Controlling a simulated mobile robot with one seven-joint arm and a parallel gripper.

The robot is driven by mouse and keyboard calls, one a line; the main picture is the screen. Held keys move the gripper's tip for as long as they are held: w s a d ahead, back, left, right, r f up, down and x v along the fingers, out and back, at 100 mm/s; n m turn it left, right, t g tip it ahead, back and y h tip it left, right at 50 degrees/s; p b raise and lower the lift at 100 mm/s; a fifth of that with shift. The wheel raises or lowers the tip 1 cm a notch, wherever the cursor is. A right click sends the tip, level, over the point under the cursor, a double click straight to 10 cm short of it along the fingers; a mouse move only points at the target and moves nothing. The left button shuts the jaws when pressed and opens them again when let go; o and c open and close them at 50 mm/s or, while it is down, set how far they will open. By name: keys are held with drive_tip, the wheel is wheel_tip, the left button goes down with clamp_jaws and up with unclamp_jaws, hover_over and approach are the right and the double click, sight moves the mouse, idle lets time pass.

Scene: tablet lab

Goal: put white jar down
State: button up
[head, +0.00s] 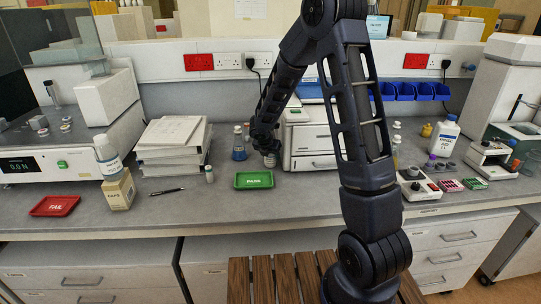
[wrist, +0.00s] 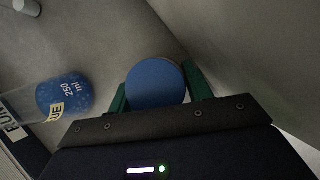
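In the wrist view a jar with a round blue lid (wrist: 157,82) sits between the green fingers of my gripper (wrist: 158,88). The fingers close on it from both sides. Only the lid and a thin pale edge show; the body is hidden below. In the head view my gripper (head: 267,147) points down at the back of the bench, just left of the white instrument. A small pale part of the jar (head: 270,160) shows under it, at or very near the bench top. I cannot tell if its base touches. The green PASS tray (head: 254,187) lies in front.
A flask of blue liquid (head: 239,151) stands close left of my gripper; it also shows in the wrist view (wrist: 65,93). The white instrument (head: 312,150) is close on the right. Bench right of the tray is clear.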

drive_tip(key=shift+o, duration=0.8)
drive_tip(key=shift+r, duration=0.2)
drive_tip(key=v, duration=1.2)
